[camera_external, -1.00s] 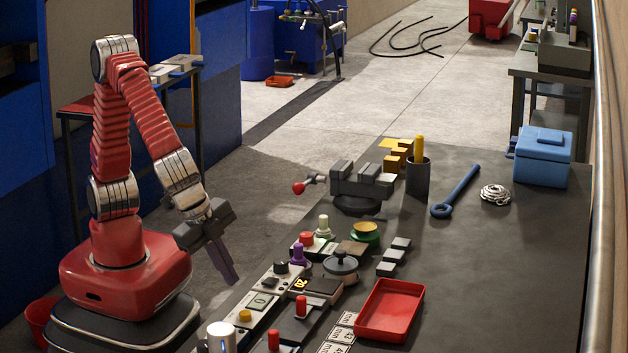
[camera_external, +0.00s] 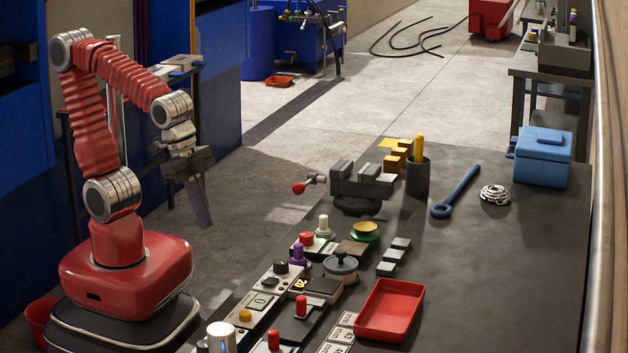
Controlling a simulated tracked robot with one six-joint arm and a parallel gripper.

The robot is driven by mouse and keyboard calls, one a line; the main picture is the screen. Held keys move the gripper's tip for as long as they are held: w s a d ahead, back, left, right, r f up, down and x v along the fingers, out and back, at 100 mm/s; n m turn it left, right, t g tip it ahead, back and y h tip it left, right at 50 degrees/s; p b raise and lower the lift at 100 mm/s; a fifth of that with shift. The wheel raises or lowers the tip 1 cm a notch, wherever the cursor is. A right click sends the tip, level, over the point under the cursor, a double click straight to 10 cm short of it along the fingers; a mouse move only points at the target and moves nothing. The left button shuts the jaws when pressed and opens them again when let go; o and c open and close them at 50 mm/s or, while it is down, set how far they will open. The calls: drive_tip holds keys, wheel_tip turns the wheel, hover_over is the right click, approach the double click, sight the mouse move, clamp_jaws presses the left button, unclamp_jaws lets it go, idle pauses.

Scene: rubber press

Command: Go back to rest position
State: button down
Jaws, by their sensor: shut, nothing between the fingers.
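My gripper (camera_external: 204,222) hangs at the end of my red arm, to the left of the workbench (camera_external: 480,275). Its dark fingers point down and are shut with nothing between them. It is in free air above the floor, apart from the bench and everything on it. My arm is folded, with the elbow high at the upper left and the forearm sloping down to the right.
The bench's left edge holds a control panel with knobs and buttons (camera_external: 262,302). A vise (camera_external: 362,182), a red tray (camera_external: 390,310), a blue wrench (camera_external: 456,192) and a blue box (camera_external: 543,156) also stand there.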

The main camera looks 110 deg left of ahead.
drive_tip(key=s+a+r+n+t, duration=0.2)
drive_tip(key=s+a+r+n, duration=0.1)
drive_tip(key=a, duration=0.4)
drive_tip(key=shift+s+r, duration=0.25)
drive_tip(key=shift+s, duration=0.3)
idle(2.2)
